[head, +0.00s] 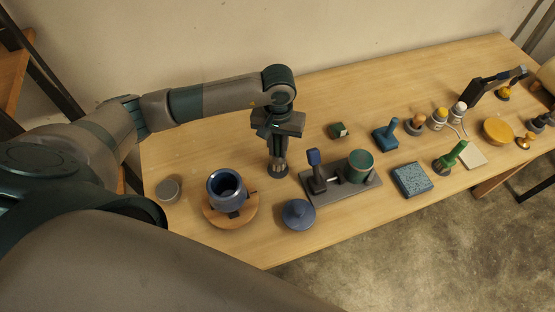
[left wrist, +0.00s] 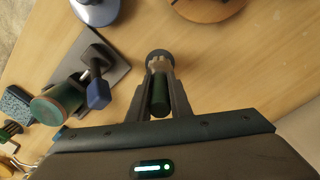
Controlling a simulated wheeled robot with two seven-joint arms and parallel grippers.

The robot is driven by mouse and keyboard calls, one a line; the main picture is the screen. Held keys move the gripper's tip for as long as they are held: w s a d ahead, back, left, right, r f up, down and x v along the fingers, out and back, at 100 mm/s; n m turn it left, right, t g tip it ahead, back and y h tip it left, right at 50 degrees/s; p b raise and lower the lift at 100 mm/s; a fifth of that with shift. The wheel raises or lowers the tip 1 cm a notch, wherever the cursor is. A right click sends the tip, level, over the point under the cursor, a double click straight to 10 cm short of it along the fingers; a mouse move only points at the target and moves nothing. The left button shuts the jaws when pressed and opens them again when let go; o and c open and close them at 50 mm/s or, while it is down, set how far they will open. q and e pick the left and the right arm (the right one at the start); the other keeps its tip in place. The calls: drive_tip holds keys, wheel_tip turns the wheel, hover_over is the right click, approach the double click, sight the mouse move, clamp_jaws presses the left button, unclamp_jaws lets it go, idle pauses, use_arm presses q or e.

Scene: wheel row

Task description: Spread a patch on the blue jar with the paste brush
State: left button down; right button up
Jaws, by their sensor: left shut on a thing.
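The blue jar (head: 227,188) stands upright, mouth open, on a round wooden wheel (head: 213,217) at the left of the table. My left gripper (head: 278,145) points down to the right of the jar, apart from it. In the left wrist view the gripper (left wrist: 160,100) is shut on a dark green upright handle (left wrist: 160,92), which looks like the paste brush. Below the fingers a pale part (head: 279,160) meets a dark round base (head: 278,172) on the table. I cannot tell whether the brush is clear of this base. My right gripper is not in view.
A blue knobbed lid (head: 298,215) lies near the front edge. A grey board (head: 335,194) with a green pot (head: 360,167) and a blue-headed tool (head: 315,165) is right of the gripper. Several stamps and pots stand farther right.

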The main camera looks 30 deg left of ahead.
sight(278, 136)
use_arm(q)
drive_tip(key=shift+r+p, duration=0.5)
drive_tip(key=shift+r, duration=1.65)
drive_tip(key=shift+r, duration=0.1)
drive_tip(key=shift+r, duration=0.2)
wheel_tip(278, 136, up, 13)
drive_tip(key=s+d+f+m+b, duration=0.3)
drive_tip(key=s+d+f+b, duration=0.1)
drive_tip(key=f+b, duration=0.4)
drive_tip(key=shift+s+b, duration=0.35)
drive_tip(key=shift+b, duration=0.3)
drive_tip(key=shift+r, duration=0.1)
